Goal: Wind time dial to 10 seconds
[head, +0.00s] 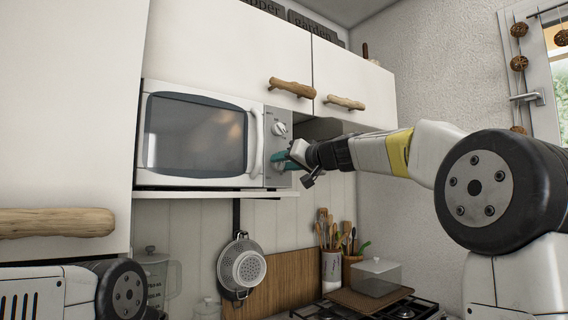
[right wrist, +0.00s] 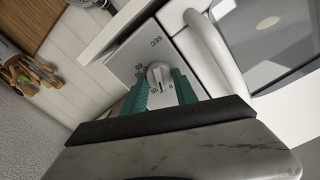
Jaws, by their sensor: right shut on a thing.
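The microwave (head: 198,136) sits on a shelf under the wall cupboards, with its door closed. Its control panel at the right carries an upper dial (head: 279,129) and a lower time dial, which is mostly hidden by my gripper in the head view. In the right wrist view the time dial (right wrist: 158,74) is a pale knob on a grey panel marked SEC. My right gripper (head: 289,160) reaches in from the right, and its teal fingers (right wrist: 160,88) are shut on the dial, one on each side. The dial's exact setting cannot be read. My left gripper is out of view.
The microwave's white door handle (right wrist: 210,45) is close beside the right fingers. Cupboards with driftwood handles (head: 291,88) are above. A colander (head: 242,268) hangs below, and a utensil pot (head: 331,268) and a stove (head: 405,309) are lower right.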

